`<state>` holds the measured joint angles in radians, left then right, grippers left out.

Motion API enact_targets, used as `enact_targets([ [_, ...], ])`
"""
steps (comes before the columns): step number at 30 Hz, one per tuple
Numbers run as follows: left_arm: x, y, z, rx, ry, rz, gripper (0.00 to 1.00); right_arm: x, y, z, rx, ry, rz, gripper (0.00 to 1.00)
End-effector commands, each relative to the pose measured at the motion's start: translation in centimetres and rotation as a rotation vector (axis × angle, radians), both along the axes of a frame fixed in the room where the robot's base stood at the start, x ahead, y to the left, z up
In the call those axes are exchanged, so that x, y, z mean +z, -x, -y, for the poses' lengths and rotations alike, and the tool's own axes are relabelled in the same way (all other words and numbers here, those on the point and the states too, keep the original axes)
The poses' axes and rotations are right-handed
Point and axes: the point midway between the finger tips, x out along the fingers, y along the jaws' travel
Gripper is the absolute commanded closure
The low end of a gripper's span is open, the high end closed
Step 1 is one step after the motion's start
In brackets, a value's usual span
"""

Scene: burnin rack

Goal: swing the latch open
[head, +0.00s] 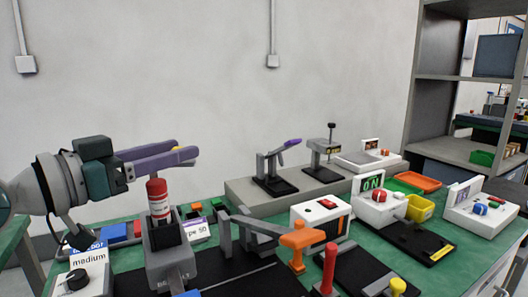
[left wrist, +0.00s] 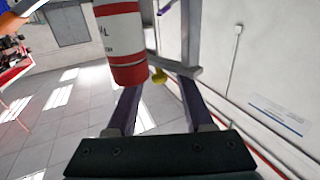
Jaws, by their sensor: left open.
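My left gripper (head: 188,154) is open, with its two purple fingers pointing right. They are just above the red and white cylinder (head: 158,197), which stands upright on a grey block (head: 168,262). In the left wrist view the red cylinder (left wrist: 122,45) is close to the fingers; I cannot tell if they touch it. A grey lever arm with an orange handle (head: 298,238) lies across a black base, right of the grey block. A clamp with a purple handle (head: 290,143) stands on the rear shelf. I cannot tell which is the latch. My right gripper is not in view.
A red upright handle (head: 328,268) stands at the front. A white "medium" label box (head: 87,268) is at left.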

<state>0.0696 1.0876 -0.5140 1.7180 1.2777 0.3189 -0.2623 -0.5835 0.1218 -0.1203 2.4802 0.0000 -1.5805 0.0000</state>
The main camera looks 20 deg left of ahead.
Motion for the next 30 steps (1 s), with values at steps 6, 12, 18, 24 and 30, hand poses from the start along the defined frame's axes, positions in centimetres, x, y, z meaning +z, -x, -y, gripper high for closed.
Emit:
enact_targets([
  [6, 0.01, -1.24, 0.44, -0.001, 0.001, 0.0, 0.48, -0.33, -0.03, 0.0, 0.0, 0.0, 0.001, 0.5],
  [12, -0.01, -1.35, 0.49, -0.002, 0.0, -0.002, 0.48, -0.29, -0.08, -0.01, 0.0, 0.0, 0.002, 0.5],
  [18, 0.0, -1.33, 0.47, -0.002, 0.0, -0.001, 0.6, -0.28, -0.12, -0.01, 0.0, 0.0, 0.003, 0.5],
  [24, 0.0, -1.32, 0.47, -0.002, 0.0, -0.001, 0.83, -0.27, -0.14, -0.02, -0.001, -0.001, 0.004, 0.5],
  [30, 0.01, -1.32, 0.47, -0.001, 0.0, -0.001, 1.0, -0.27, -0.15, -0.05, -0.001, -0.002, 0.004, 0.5],
])
